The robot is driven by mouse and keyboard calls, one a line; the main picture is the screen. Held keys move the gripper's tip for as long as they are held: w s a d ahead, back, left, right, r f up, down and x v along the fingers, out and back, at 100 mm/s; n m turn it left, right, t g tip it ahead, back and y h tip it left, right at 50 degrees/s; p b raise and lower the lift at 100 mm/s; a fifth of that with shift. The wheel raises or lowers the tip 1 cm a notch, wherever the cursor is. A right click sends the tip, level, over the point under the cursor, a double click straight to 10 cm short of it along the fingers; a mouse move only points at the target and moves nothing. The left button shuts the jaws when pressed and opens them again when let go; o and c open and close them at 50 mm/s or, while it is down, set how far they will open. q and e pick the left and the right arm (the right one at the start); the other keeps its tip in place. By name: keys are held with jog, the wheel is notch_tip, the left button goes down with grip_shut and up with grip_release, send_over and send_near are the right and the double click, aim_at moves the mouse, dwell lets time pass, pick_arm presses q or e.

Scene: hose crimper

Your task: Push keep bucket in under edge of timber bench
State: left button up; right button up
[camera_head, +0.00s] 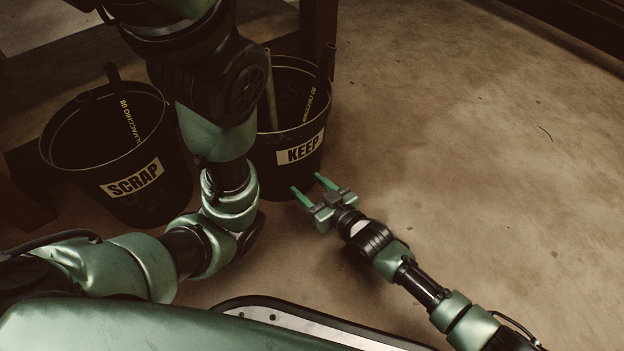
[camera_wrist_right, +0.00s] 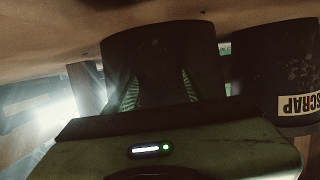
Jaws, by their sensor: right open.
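The black KEEP bucket (camera_head: 290,172) stands upright on the floor beside a dark timber bench leg (camera_head: 318,28), with hose-like pieces sticking out of its top. My left arm covers its left side. My right gripper (camera_head: 307,183) is open and empty, its green fingers pointing at the bucket's lower front right side. I cannot tell whether the fingertips touch it. In the right wrist view a dark bucket (camera_wrist_right: 150,45), its label not visible, fills the space ahead of the fingers. My left gripper is out of view.
The black SCRAP bucket (camera_head: 150,205) stands to the left, its label facing me; it also shows at the right of the right wrist view (camera_wrist_right: 290,75). Dark bench timbers lie behind and left of the buckets. The floor (camera_head: 470,170) on the right is clear.

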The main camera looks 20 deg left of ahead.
aim_at(302, 178)
jog(key=shift+w+a+b, duration=0.45)
jog(key=shift+w+a, duration=0.35)
jog(key=shift+a, duration=0.3)
jog(key=shift+w+a, duration=0.45)
jog(key=shift+a, duration=0.15)
jog(key=shift+w+a, duration=0.4)
jog(key=shift+a, duration=0.2)
jog(key=shift+r, duration=0.1)
jog(key=shift+s+d+p, duration=0.15)
jog(key=shift+d+p, duration=0.1)
jog(key=shift+p, duration=0.2)
jog(key=s+d+p, duration=0.1)
jog(key=d+p, duration=0.1)
jog(key=s+d+p, duration=0.1)
jog(key=s+d, duration=0.1)
jog(key=shift+p, duration=0.4)
jog(key=shift+s+d, duration=0.1)
jog(key=shift+d, duration=0.1)
